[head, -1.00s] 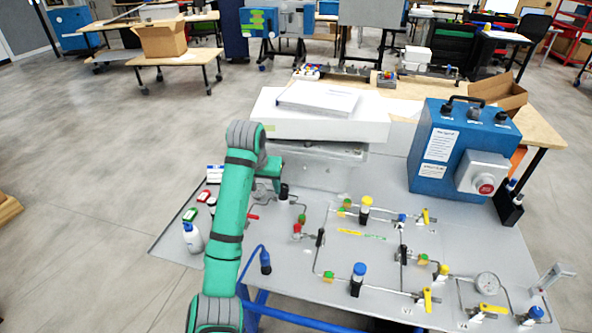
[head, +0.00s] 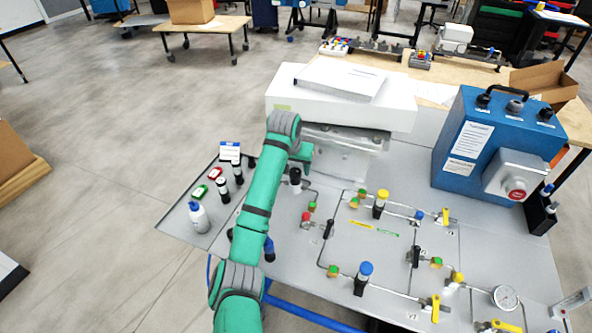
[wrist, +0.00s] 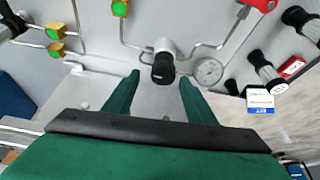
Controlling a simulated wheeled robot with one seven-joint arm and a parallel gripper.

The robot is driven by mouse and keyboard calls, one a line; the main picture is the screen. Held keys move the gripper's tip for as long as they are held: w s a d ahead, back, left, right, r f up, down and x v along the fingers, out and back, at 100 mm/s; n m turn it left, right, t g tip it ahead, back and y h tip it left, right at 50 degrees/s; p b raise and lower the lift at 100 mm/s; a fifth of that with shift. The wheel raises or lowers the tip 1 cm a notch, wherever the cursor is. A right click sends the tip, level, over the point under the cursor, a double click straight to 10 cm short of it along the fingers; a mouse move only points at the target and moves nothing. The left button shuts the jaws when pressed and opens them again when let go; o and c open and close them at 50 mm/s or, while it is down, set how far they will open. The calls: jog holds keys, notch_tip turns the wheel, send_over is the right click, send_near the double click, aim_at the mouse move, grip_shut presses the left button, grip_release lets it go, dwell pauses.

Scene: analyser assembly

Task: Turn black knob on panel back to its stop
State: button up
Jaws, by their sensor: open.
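The black knob (wrist: 163,71) sits on a grey metal body on the panel (wrist: 95,85) in the wrist view. Its round end faces the camera. My gripper (wrist: 160,77) is open. Its two green fingers reach toward the panel, one on each side of the knob, with a visible gap on both sides. I cannot tell how deep the fingertips are along the knob. In the head view my fingers are not clearly visible; a black-topped fitting (head: 295,176) stands near the end of my arm, but I cannot tell whether it is this knob.
A round gauge (wrist: 208,72) sits just right of the knob in the wrist view. A red handle (wrist: 263,5) and black-topped fittings lie farther right. Green-and-yellow fittings (wrist: 120,8) and thin tubing are left. A white box (head: 340,95) stands behind the panel in the head view.

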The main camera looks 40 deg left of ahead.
jog(key=shift+w+a+f, duration=0.1)
jog(key=shift+f, duration=0.45)
jog(key=shift+a+f, duration=0.35)
jog(key=shift+f, duration=0.2)
jog(key=shift+d, duration=0.1)
jog(key=c, duration=1)
jog(key=shift+w, duration=0.1)
jog(key=shift+c, duration=0.2)
